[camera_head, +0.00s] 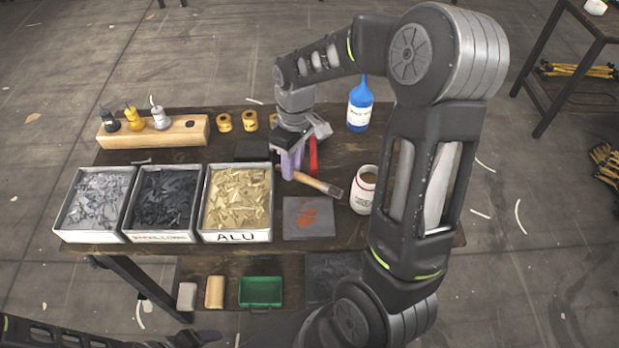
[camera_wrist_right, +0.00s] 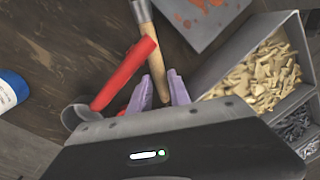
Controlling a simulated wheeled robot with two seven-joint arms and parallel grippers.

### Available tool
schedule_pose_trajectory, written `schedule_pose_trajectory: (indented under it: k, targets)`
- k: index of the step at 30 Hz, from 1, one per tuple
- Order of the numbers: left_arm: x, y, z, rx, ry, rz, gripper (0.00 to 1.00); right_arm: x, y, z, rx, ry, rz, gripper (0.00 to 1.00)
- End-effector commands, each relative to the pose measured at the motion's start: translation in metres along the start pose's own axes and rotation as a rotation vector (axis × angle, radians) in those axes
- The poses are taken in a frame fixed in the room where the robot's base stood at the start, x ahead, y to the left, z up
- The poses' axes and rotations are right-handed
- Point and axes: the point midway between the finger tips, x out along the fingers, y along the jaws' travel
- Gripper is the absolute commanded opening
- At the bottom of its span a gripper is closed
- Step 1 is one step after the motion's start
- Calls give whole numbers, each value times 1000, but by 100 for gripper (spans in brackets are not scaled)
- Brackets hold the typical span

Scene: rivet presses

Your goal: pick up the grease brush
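The grease brush (camera_head: 318,182) lies on the table, its wooden handle pointing left toward my right gripper and its dark metal end to the right. In the right wrist view the wooden handle (camera_wrist_right: 150,62) runs down from the metal collar (camera_wrist_right: 141,10) to between the purple fingers. My right gripper (camera_head: 291,172) points down at the handle's end. Its fingers (camera_wrist_right: 160,76) stand apart, one on each side of the handle, with a narrow gap showing; firm contact is not visible. My left gripper (camera_head: 196,338) is a dark shape at the bottom edge, its fingers unclear.
A red tool (camera_wrist_right: 125,76) lies close beside the fingers. A grey pad (camera_head: 309,222) with red smears, a white jar (camera_head: 364,190) and the ALU bin (camera_head: 237,236) are near. A blue bottle (camera_head: 360,106) and wooden holder (camera_head: 182,133) stand farther back.

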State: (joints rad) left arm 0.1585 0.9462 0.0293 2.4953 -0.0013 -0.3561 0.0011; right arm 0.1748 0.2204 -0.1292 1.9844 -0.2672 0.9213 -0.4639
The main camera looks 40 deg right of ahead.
Motion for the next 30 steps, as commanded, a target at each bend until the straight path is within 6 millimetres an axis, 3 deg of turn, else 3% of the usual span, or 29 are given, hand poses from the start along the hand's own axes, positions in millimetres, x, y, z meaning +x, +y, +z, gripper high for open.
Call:
schedule_pose_trajectory:
  k: [3,20,30]
  targets:
    - [0,0,0,0,0,0,72,8,0,0,0,0,0,23]
    - [0,0,0,0,0,0,72,8,0,0,0,0,1,23]
    - [0,0,0,0,0,0,72,8,0,0,0,0,1,0]
